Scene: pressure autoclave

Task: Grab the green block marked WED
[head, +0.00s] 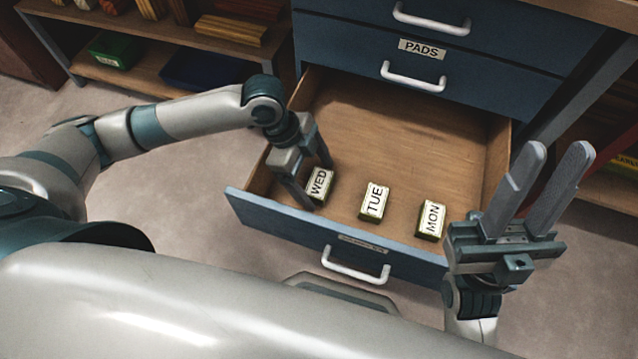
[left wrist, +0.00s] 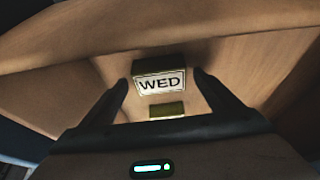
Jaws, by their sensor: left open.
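The block marked WED (head: 320,184) lies in the open drawer at its left front, with a white label on top and green at its lower side. My left gripper (head: 313,185) is open and reaches down into the drawer at this block. In the left wrist view the WED block (left wrist: 160,84) sits between the two spread fingers (left wrist: 163,92); I cannot tell whether they touch it. The blocks marked TUE (head: 374,201) and MON (head: 431,219) lie to its right in the drawer. My right gripper (head: 541,172) is open and empty, pointing up right of the drawer.
The open drawer (head: 420,130) has a blue front with a white handle (head: 355,268). Its rear floor is clear. Shut drawers above it include one labelled PADS (head: 422,48). A shelf (head: 140,75) with a green box (head: 115,49) stands at the upper left.

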